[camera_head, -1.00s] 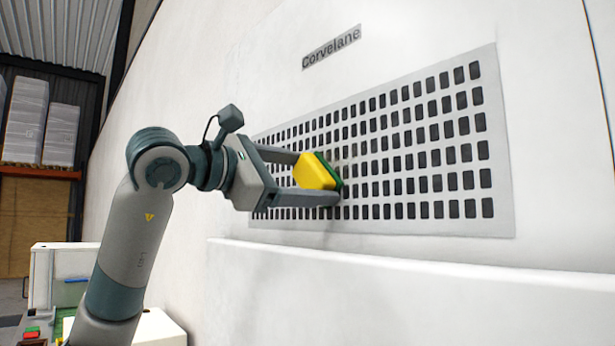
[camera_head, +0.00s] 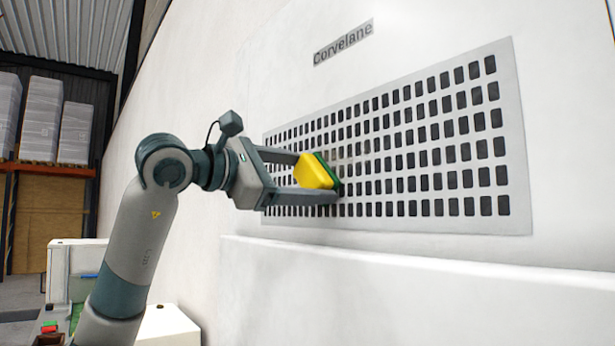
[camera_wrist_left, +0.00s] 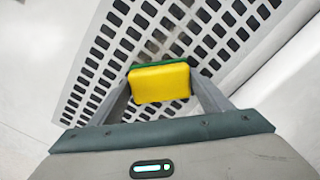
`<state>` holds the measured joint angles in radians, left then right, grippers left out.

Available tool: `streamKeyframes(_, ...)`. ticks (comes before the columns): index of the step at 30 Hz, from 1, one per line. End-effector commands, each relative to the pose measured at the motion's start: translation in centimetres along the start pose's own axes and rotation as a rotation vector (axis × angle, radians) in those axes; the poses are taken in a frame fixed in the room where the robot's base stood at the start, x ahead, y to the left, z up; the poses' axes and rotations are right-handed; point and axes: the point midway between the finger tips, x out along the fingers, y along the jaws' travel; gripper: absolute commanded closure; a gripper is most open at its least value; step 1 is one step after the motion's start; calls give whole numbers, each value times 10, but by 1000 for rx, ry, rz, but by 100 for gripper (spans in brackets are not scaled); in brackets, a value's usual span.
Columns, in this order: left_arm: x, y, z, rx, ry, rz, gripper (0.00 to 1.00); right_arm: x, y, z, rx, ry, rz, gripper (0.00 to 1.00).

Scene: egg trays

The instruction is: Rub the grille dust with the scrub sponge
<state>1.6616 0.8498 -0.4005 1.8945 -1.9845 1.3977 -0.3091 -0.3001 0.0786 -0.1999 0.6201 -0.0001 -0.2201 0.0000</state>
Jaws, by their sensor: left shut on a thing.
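The scrub sponge (camera_head: 314,173) is yellow with a green scrubbing face. My left gripper (camera_head: 318,177) is shut on it, with a finger on each side. The green face is turned toward the grille (camera_head: 521,205), a pale panel with rows of dark openings in the white wall. The sponge is at or very near the grille's left half; I cannot tell whether it touches. A faint grey dust smudge (camera_head: 352,151) shows just right of the sponge. In the left wrist view the sponge (camera_wrist_left: 160,83) sits between the fingers, before the grille (camera_wrist_left: 108,62). My right gripper is not in view.
A "Corvelane" label (camera_head: 343,43) is above the grille. A white ledge (camera_head: 420,280) juts out below it. Shelving with wrapped stacks (camera_head: 40,115) stands far left. White boxes (camera_head: 168,327) are low at left. The wall right of the grille is clear.

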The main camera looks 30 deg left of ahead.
Motion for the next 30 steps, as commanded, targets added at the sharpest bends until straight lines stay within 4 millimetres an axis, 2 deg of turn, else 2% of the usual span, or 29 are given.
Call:
streamKeyframes(8, 0, 4, -4, 0, 0, 0, 47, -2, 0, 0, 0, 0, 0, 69)
streamKeyframes(19, 1, 22, -22, 0, 0, 0, 47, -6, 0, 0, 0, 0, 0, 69)
streamKeyframes(30, 1, 25, -24, 0, -1, 0, 47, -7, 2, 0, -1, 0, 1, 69)
